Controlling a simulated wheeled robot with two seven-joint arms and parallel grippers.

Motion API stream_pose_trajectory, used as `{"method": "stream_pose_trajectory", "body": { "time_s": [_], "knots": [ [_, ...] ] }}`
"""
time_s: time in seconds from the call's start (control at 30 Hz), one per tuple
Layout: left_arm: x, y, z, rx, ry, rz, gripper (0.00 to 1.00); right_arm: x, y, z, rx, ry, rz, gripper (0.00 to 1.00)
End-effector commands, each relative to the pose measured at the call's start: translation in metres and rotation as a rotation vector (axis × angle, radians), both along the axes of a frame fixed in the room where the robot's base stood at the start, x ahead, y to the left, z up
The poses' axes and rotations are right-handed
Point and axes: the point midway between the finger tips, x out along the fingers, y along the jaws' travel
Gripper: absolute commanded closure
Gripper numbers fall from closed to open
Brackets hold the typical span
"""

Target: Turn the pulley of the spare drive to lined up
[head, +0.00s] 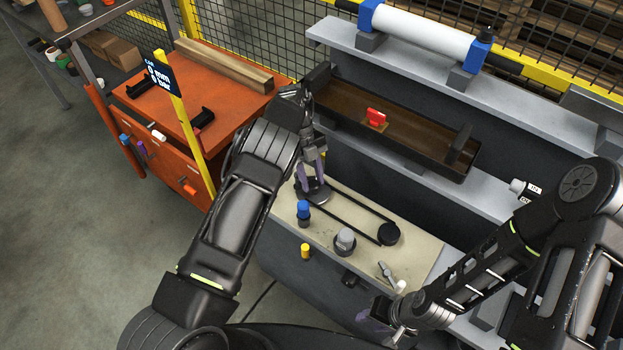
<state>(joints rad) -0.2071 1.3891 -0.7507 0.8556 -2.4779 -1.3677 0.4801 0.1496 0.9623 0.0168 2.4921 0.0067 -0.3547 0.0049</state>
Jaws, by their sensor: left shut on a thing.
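The spare drive appears as a pale plate (425,260) with a black belt (355,222) running between two dark wheels. The larger pulley (318,199) is at the plate's far left end, partly hidden by my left gripper. The small dark wheel (389,234) is at the right. My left gripper (312,188) points down at the larger pulley, its purple fingers shut on it. No alignment mark can be made out. My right gripper (372,314) is low at the plate's near right edge, apart from the pulley; its opening is unclear.
A blue-topped post (303,209), a grey knob (345,241) and a small lever (386,271) stand on the plate. A yellow peg (305,251) sits at its front. An orange bench (150,108) stands left.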

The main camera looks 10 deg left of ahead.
Motion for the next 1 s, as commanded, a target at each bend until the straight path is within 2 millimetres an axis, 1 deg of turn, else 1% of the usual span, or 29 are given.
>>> {"method": "stream_pose_trajectory", "body": {
  "time_s": [0.03, 0.1, 0.33, 0.53, 0.9, 0.93, 1.0],
  "knots": [
    [0.001, -0.001, 0.003, -0.003, -0.002, -0.034, 1.0, 0.0, 0.0, 0.006, -0.001, 0.001, -0.001, 0.64],
    [0.001, -0.001, 0.004, -0.004, -0.001, -0.083, 1.0, -0.001, 0.0, 0.011, -0.002, 0.004, -0.001, 0.64],
    [0.001, -0.001, 0.003, -0.003, -0.003, -0.194, 1.0, -0.003, -0.001, 0.021, -0.007, 0.009, -0.002, 0.64],
    [0.001, -0.001, 0.002, 0.0, -0.003, -0.233, 1.0, -0.003, -0.002, 0.024, -0.007, 0.011, -0.003, 0.64],
    [0.002, -0.001, 0.001, 0.0, -0.004, -0.236, 1.0, -0.003, -0.002, 0.024, -0.007, 0.011, -0.003, 0.64],
    [0.002, -0.001, 0.001, 0.0, -0.004, -0.236, 0.64, -0.003, -0.002, 0.024, -0.007, 0.011, -0.003, 0.64],
    [0.002, -0.001, 0.001, 0.0, -0.004, -0.236, 0.59, -0.003, -0.002, 0.024, -0.007, 0.011, -0.003, 0.64]
  ]
}}
